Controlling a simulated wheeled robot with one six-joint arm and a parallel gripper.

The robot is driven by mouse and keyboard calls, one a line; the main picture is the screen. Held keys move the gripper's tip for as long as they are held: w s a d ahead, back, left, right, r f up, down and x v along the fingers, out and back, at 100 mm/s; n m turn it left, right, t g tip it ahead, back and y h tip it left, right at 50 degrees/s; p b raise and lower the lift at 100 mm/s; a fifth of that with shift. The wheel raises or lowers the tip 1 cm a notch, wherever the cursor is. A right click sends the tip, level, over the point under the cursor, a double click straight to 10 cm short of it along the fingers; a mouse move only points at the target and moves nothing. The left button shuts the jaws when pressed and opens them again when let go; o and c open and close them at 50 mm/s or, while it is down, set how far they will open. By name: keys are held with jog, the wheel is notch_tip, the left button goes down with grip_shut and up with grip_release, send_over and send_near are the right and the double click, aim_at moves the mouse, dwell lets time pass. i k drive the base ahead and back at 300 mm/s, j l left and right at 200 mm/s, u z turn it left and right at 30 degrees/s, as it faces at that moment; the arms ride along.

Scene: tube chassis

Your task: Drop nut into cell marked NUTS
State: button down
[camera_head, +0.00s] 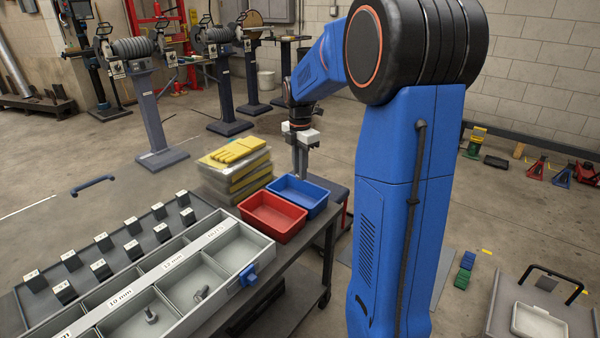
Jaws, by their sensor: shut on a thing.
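My gripper (300,172) points down above the blue bin (297,192). Its fingers are shut, and the nut between them is too small to make out. The grey divided tray (262,240) lies to the left and nearer. Its divider strip bears labels, among them 10 mm, 12 mm and, at the far right end, a small label (215,231) that seems to read NUTS. The cell (238,252) beside that label looks empty. Bolts lie in two nearer cells, one bolt (151,314) and another bolt (201,293).
A red bin (272,215) stands between the tray and the blue bin. Yellow-topped stacked cases (236,168) stand behind them. A rack of small labelled blocks (102,240) lies left of the tray. A blue clip (248,274) sticks out from the tray's right wall.

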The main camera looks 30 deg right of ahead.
aim_at(245, 256)
jog(key=k+j, duration=0.15)
jog(key=j, duration=0.25)
jog(key=k+j, duration=0.1)
jog(key=j, duration=0.35)
jog(key=k+j, duration=0.15)
jog(key=j, duration=0.25)
